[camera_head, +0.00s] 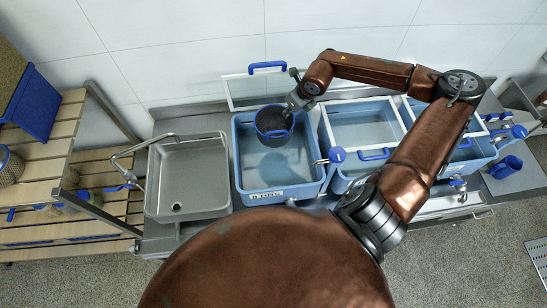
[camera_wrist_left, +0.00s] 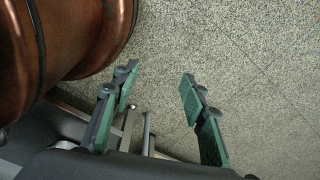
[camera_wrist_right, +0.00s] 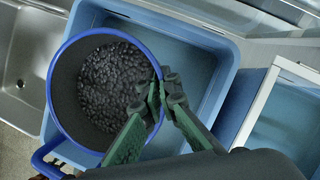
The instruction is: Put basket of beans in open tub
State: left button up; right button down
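The basket of beans (camera_head: 274,125) is a dark round basket with a blue rim. In the head view it is at the back of the open blue tub (camera_head: 247,178), within its walls; I cannot tell whether it touches the bottom. The right wrist view shows dark beans (camera_wrist_right: 115,80) inside the basket (camera_wrist_right: 62,95). My right gripper (camera_head: 292,106) is at the basket's right rim. In the right wrist view its fingers (camera_wrist_right: 155,100) are closed together on the rim. My left gripper (camera_wrist_left: 158,108) is open and empty over the floor, out of the head view.
A steel sink (camera_head: 190,180) with a tap is left of the open tub. More blue tubs with lids (camera_head: 365,125) stand to its right. A raised lid with a blue handle (camera_head: 267,67) is behind it. A wooden rack (camera_head: 40,155) is at far left.

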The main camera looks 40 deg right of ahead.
aim_at(286, 122)
notch_tip(286, 122, down, 5)
jog(key=shift+b, duration=0.3)
pick_arm(q)
jog(key=shift+w+r+p, duration=0.5)
jog(key=shift+r+p, duration=0.25)
jog(key=shift+p, duration=0.4)
pick_arm(e)
notch_tip(286, 122, down, 10)
pick_arm(q)
jog(key=shift+f, duration=0.1)
jog(key=shift+f+b, duration=0.55)
jog(key=shift+b, duration=0.1)
pick_arm(e)
jog(key=shift+f, duration=0.6)
jog(key=c, duration=2.7)
grip_release()
jog(key=o, duration=0.5)
pick_arm(q)
jog(key=shift+r, duration=0.1)
pick_arm(e)
jog(key=shift+o, duration=0.2)
jog(key=shift+r, duration=0.1)
